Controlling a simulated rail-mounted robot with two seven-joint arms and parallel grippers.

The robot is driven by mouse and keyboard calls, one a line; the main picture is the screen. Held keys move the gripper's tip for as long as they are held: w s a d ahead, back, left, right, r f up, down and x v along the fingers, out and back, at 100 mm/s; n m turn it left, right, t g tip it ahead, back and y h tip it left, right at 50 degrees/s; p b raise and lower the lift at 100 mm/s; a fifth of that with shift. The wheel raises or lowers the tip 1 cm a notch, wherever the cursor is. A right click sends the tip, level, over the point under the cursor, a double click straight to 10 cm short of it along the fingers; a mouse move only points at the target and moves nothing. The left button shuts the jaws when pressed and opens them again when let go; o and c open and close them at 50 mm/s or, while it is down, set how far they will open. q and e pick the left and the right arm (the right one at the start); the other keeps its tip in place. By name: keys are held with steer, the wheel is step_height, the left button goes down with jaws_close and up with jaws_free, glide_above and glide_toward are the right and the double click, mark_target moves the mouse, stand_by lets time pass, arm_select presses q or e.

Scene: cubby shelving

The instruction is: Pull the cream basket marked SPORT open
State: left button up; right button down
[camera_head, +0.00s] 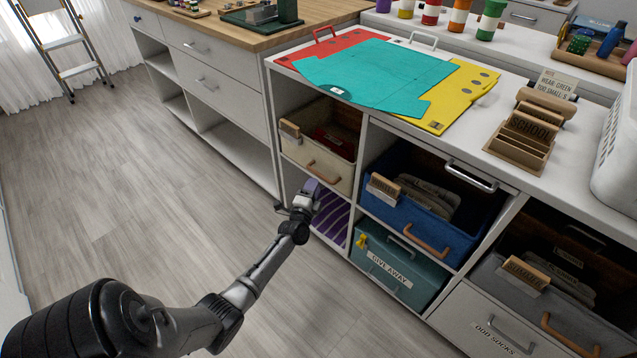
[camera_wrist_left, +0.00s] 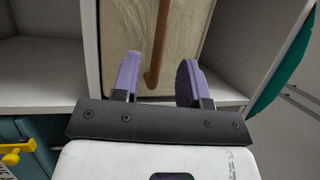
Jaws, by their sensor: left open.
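The cream basket (camera_head: 312,160) sits in the upper left cubby, with a wooden handle (camera_head: 323,173) across its front. A wooden tag (camera_head: 290,129) hangs on its rim; its lettering is too small to read. My left gripper (camera_head: 311,190) is just below and in front of this basket. In the left wrist view the purple fingers of my left gripper (camera_wrist_left: 158,76) are open, with the handle (camera_wrist_left: 158,45) lined up between them against the cream front (camera_wrist_left: 125,30). Whether they reach around the handle I cannot tell. My right gripper is not in view.
Below is a cubby with purple striped contents (camera_head: 332,217). To the right are a blue basket (camera_head: 405,217) and a teal GIVE AWAY box (camera_head: 385,270). A teal sheet (camera_head: 375,75) lies on the countertop. The floor (camera_head: 150,200) in front is clear.

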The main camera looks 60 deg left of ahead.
arm_select(q)
steer(key=b+x, duration=0.2)
steer(key=x, duration=0.3)
steer(key=shift+c, duration=0.2)
jaws_close()
stand_by(0.3)
